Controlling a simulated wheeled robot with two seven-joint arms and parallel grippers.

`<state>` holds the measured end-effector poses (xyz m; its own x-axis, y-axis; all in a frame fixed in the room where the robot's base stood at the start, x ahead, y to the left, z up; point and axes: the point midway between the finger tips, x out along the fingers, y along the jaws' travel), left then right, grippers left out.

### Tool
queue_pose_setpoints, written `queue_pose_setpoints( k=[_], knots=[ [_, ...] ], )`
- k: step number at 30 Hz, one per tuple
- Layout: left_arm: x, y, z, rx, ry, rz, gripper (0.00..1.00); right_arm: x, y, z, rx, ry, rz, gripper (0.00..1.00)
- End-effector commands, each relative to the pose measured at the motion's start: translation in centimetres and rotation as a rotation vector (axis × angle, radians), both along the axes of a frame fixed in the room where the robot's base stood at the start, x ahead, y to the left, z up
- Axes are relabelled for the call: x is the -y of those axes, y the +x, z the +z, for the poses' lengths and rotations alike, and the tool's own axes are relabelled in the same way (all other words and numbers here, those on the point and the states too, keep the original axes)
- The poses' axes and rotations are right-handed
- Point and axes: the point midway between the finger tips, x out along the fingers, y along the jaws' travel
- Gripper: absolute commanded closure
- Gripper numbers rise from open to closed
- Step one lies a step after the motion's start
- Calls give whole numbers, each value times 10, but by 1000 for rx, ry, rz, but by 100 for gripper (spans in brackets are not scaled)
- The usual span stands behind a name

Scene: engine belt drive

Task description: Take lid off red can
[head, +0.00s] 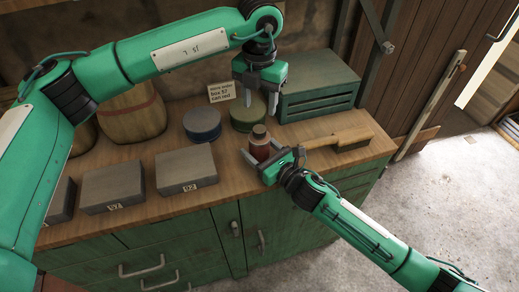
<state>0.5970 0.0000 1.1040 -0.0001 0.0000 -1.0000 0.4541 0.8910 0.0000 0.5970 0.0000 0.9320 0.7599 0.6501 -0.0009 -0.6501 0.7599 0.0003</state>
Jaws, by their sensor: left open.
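The red can (261,150) stands upright near the front edge of the wooden bench, with a dark lid (259,132) on its top. My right gripper (259,149) comes in from the front right, low on the can, with one finger on each side of it; it looks shut on the can, though the contact is partly hidden. My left gripper (259,101) points down, open and empty, above and behind the can. In the picture its fingers overlap the round green tin (249,117); its exact height above that tin is unclear.
A blue round tin (202,125) stands left of the green one. Several grey boxes (186,168) line the left front. A green crate (318,90) stands behind, and a wooden-handled brush (340,139) lies right of the can.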

Motion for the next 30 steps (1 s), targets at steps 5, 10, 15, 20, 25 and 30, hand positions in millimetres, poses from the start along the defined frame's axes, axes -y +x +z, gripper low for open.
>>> queue_pose_setpoints(
  k=[5,10,15,20,25,30],
  knots=[
    [0,0,0,0,0,0,50,0,0,0,0,0,0,70],
    [0,0,0,0,0,-2,50,0,0,0,0,0,0,100],
    [0,0,0,0,0,-78,50,0,0,0,0,0,0,100],
    [0,0,0,0,0,-277,50,0,0,0,0,0,0,100],
    [0,0,0,0,0,-546,50,0,0,0,0,0,0,100],
    [0,0,0,0,0,-815,50,0,0,0,0,0,0,100]
  ],
)
